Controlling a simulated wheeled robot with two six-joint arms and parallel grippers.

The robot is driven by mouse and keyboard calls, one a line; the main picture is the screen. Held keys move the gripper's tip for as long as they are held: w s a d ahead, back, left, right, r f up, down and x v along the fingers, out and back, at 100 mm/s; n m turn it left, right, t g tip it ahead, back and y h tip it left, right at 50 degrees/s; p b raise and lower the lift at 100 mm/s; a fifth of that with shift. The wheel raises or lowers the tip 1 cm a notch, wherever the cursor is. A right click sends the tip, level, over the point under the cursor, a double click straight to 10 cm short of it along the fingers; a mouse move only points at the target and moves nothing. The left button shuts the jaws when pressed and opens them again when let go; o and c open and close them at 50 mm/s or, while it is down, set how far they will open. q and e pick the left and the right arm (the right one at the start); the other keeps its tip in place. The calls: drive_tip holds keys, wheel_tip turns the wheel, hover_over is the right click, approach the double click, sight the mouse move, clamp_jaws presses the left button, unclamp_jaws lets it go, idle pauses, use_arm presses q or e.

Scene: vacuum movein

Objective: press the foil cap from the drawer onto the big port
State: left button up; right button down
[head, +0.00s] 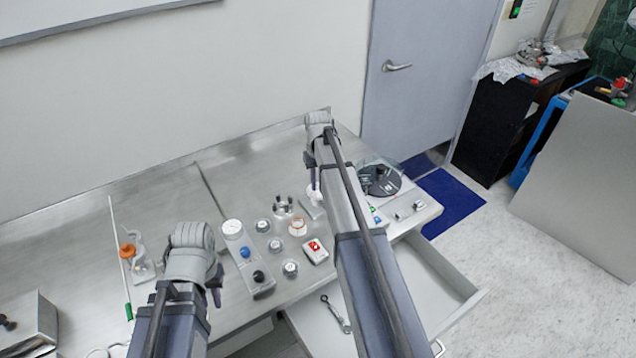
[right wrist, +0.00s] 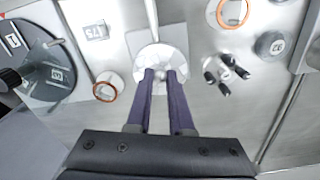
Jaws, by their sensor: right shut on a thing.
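My right gripper (right wrist: 162,74) is shut on a pale, silvery round piece, which looks like the foil cap (right wrist: 160,52); its fingertips cover the middle of it. In the head view the white piece (head: 316,196) shows low beside my right arm, below the fingers (head: 314,180). I cannot tell whether it touches a port beneath. An orange-ringed port (right wrist: 107,87) lies left of it in the wrist view. Another orange-ringed piece (right wrist: 232,12) lies up right; it also shows in the head view (head: 297,227). My left gripper (head: 217,296) hangs over the left bench, its fingers mostly hidden. The drawer (head: 440,262) is open.
A black pronged fitting (right wrist: 225,72) and a round knob (right wrist: 270,43) stand right of the cap. A dark disc (head: 380,180) is at the bench's right. A wrench (head: 336,314) lies in the drawer. A red-and-white switch box (head: 315,250) stands near the front edge.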

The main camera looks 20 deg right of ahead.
use_arm(q)
drive_tip(key=shift+f+b, duration=0.4)
use_arm(e)
drive_tip(key=shift+f, duration=0.45)
drive_tip(key=c, duration=0.7)
unclamp_jaws()
use_arm(q)
drive_tip(key=shift+r, duration=0.1)
use_arm(e)
drive_tip(key=shift+r, duration=0.1)
wheel_tip(320, 180, up, 8)
drive_tip(key=p, duration=0.8)
use_arm(q)
wheel_tip(320, 180, up, 8)
drive_tip(key=shift+f, duration=0.2)
